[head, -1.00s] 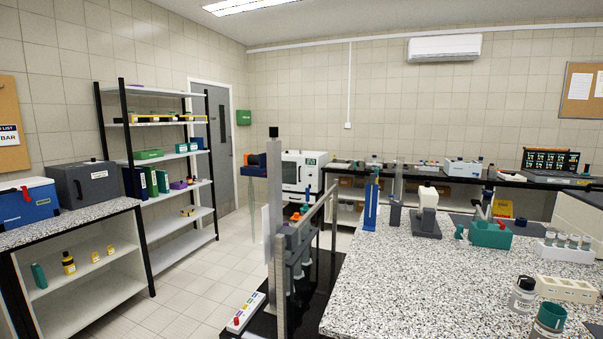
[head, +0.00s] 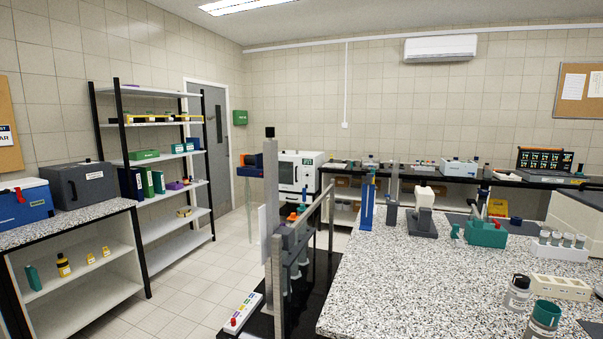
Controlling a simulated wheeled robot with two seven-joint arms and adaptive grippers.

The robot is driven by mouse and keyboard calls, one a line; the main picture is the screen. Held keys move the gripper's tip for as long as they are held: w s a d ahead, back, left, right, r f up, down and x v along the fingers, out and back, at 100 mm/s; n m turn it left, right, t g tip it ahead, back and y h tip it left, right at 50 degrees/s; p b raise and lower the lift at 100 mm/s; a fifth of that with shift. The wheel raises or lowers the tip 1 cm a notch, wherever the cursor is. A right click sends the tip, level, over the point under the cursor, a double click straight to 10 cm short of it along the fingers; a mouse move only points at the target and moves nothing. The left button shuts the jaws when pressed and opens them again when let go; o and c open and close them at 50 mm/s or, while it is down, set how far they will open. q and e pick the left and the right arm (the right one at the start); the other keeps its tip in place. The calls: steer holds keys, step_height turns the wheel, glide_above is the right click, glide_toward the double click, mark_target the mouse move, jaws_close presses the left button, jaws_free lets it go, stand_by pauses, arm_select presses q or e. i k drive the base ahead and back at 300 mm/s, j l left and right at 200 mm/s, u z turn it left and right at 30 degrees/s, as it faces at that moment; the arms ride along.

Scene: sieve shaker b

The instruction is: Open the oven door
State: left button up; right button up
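A white box-shaped unit that looks like the oven (head: 299,172) stands toward the back of the room, in the middle of the head view. Its front has a dark window and a small display at the upper right. The door looks shut. A grey upright post and a rack in front hide part of its lower left side. Neither of my grippers is in view.
A metal-framed rack (head: 277,268) with a tall post stands between me and the oven. A speckled bench (head: 420,270) with bottles and instruments fills the right. Open tiled floor (head: 190,270) lies left of the rack, beside shelves (head: 170,156).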

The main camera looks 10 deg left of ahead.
mark_target(296, 187)
steer(key=i+j+u, duration=0.55)
steer(key=j+u, duration=0.15)
steer(key=i+j+u, duration=0.3)
steer(key=u, duration=0.15)
steer(key=i+j+u, duration=0.25)
steer(key=u, duration=0.2)
steer(key=i+j+u, duration=0.1)
steer(key=i+u, duration=0.2)
steer(key=i, duration=0.15)
steer(key=i+u, duration=0.3)
steer(key=i, duration=0.15)
steer(key=i+z, duration=0.15)
steer(key=i, duration=0.65)
steer(key=i+z, duration=0.4)
steer(key=i+j+z, duration=0.15)
steer(key=i+z, duration=0.25)
steer(key=i+l+z, duration=0.1)
steer(key=i+z, duration=0.6)
steer(key=z, duration=0.2)
